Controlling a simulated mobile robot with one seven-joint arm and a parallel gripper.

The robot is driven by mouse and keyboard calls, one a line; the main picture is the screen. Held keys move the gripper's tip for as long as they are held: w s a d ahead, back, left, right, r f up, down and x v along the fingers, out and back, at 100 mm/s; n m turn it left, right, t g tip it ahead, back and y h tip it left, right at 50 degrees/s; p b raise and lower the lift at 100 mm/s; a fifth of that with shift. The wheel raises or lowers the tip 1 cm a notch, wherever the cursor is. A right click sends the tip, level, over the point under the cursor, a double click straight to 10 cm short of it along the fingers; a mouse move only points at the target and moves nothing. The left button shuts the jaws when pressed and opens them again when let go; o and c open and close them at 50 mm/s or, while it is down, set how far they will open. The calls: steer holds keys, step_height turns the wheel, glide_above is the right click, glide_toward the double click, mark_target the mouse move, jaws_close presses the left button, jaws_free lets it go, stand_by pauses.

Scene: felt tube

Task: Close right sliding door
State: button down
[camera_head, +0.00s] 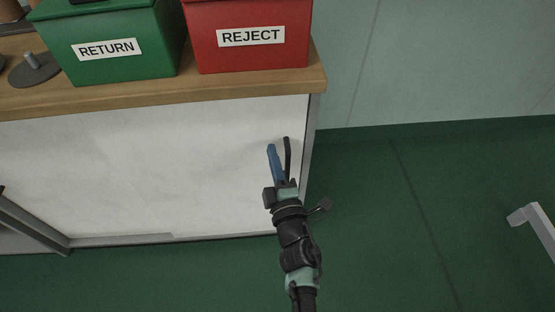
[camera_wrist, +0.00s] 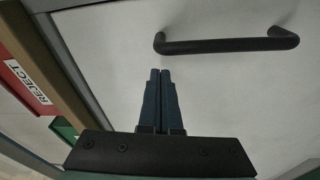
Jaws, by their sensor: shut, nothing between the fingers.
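The white sliding door (camera_head: 180,165) covers the front of the cabinet below the wooden top, reaching close to its right side post. Its black bar handle (camera_head: 288,155) stands upright near the right edge and also shows in the wrist view (camera_wrist: 227,45). My gripper (camera_head: 270,147) has its blue fingers pressed together and empty. In the head view it is just left of the handle, over the door face. In the wrist view the fingertips (camera_wrist: 160,72) are beside one end of the handle, with a visible gap. I cannot tell whether they touch the door.
A green RETURN bin (camera_head: 110,50) and a red REJECT bin (camera_head: 250,45) stand on the wooden top (camera_head: 200,84). A grey bar (camera_head: 30,222) is at lower left. The green floor (camera_head: 390,220) right of the cabinet is clear up to a pale bracket (camera_head: 537,225).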

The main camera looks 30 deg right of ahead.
steer(key=a+p+v, duration=0.1)
steer(key=v, duration=0.8)
steer(key=shift+s+a+r, duration=0.2)
steer(key=shift+s+a, duration=0.05)
steer(key=w+a+r+m+t+h, duration=0.1)
steer(key=w+r+m, duration=0.2)
steer(key=r, duration=0.7)
steer(key=w+a+r+m+t, duration=0.1)
steer(key=w+r+m+t, duration=0.1)
steer(key=r, duration=0.8)
steer(key=w+r+m+t+h, duration=0.1)
steer(key=w+r+m, duration=0.2)
steer(key=r, duration=0.7)
steer(key=s+a+r+m+t+y, duration=0.2)
steer(key=s+a+r, duration=0.25)
steer(key=r, duration=0.55)
steer(key=s+a+r+m+t+y, duration=0.15)
steer(key=s+a+r, duration=0.3)
steer(key=r, duration=0.45)
steer(key=s+a+r+m+t+y, duration=0.25)
steer(key=s+a+r, duration=0.2)
steer(key=r, duration=0.55)
step_height(320, 180, up, 28)
steer(key=w+g+p, duration=0.1)
steer(key=p, duration=2.8)
steer(key=shift+w+r+n+p, duration=0.2)
steer(key=shift+w+n+p, duration=0.1)
steer(key=shift+p, duration=0.05)
steer(key=shift+a, duration=0.1)
